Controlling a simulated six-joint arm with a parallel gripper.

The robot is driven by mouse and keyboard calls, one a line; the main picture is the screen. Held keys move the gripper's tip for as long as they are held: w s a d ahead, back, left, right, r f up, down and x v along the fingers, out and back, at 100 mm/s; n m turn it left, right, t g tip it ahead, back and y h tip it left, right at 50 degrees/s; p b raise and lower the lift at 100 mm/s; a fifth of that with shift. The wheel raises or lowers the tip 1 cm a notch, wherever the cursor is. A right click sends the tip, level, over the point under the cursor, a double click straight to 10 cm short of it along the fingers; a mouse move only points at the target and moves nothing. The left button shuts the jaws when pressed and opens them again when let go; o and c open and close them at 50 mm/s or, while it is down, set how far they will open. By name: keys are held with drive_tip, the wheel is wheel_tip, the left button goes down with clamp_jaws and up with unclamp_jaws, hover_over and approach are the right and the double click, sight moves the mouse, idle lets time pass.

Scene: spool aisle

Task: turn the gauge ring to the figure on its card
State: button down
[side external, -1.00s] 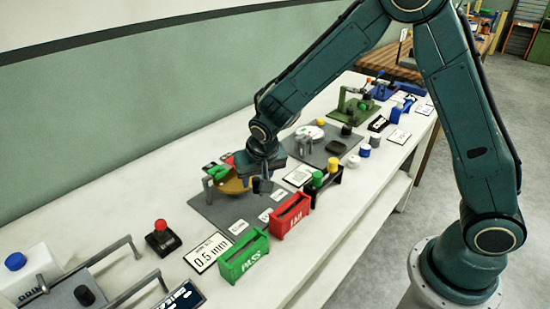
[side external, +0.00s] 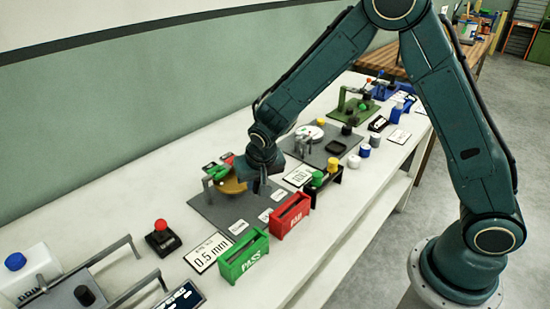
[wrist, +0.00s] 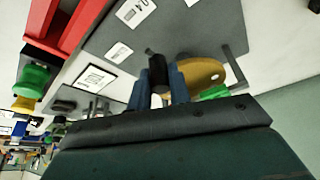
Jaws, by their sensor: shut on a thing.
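The card reading 0.5 mm (side external: 210,252) lies on the bench in front of the grey plate (side external: 210,213). A brass-coloured disc (side external: 231,186) sits on that plate under a grey bracket; it also shows in the wrist view (wrist: 203,74). I cannot tell whether this is the gauge ring. My gripper (side external: 265,186) is low over the plate, just right of the disc. In the wrist view its blue fingers (wrist: 158,86) are shut on a dark-topped handle (wrist: 157,66) beside the disc. The ring's setting cannot be read.
A green PASS bin (side external: 244,258) and a red bin (side external: 289,215) stand at the plate's front edge. Small white label cards (side external: 238,227) lie on the plate. A red push button (side external: 161,235) stands to the left. A green part (side external: 217,172) is close behind the gripper.

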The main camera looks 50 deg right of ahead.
drive_tip(key=shift+a, duration=0.15)
drive_tip(key=a+m, duration=0.1)
drive_tip(key=a+m+h, duration=0.1)
drive_tip(key=m, duration=0.1)
drive_tip(key=a+m+g, duration=0.1)
drive_tip(key=shift+w, duration=0.35)
drive_tip(key=shift+w+a+m+g+h, duration=0.35)
drive_tip(key=shift+a+m, duration=0.25)
drive_tip(key=shift+m, duration=0.45)
drive_tip(key=shift+w+a+m+g+h, duration=0.3)
drive_tip(key=shift+a+m, duration=0.25)
drive_tip(key=shift+m, duration=0.5)
drive_tip(key=c, duration=1.3)
unclamp_jaws()
drive_tip(key=shift+r, duration=0.1)
drive_tip(key=v, duration=1.3)
drive_tip(key=shift+r, duration=0.35)
drive_tip(key=shift+a, duration=0.1)
